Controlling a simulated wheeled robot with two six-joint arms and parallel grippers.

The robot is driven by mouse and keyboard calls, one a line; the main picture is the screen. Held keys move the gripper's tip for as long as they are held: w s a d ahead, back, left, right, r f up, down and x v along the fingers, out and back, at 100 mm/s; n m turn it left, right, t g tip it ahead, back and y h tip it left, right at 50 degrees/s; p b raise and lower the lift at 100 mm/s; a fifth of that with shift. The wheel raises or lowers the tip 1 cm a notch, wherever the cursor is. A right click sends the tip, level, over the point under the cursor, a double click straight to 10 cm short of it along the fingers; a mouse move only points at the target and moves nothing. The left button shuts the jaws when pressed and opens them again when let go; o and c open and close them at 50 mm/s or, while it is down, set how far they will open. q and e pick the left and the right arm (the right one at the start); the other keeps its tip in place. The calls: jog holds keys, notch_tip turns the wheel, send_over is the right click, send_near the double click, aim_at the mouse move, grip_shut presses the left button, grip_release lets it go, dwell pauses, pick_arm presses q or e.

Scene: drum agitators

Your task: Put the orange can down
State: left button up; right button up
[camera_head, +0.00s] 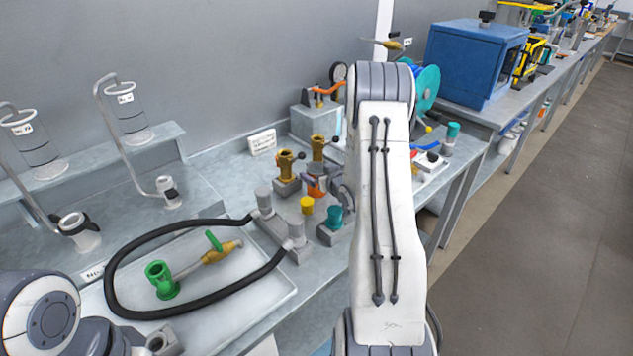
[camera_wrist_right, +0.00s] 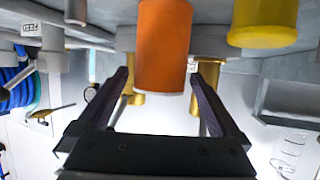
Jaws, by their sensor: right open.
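The orange can (camera_wrist_right: 163,45) is large in the right wrist view, where the scene appears upside down. Its near end is in view and its other end is cut off by the top edge. In the head view the can (camera_head: 316,187) shows partly among the fittings on the bench. My right gripper (camera_wrist_right: 162,78) is open, with one dark finger on each side of the can's line and visible gaps between fingers and can. In the head view my right arm covers much of the area beside this gripper (camera_head: 332,187). My left gripper is not in view.
A yellow-capped piece (camera_head: 307,205), a teal-capped block (camera_head: 333,218) and brass fittings (camera_head: 286,166) stand close around the can. A black hose (camera_head: 112,262) loops over a pale tray (camera_head: 225,312) at left. A blue box (camera_head: 465,60) stands farther back.

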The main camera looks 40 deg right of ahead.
jog(key=c, duration=1.3)
jog(key=shift+c, duration=1.1)
jog(key=shift+r, duration=0.15)
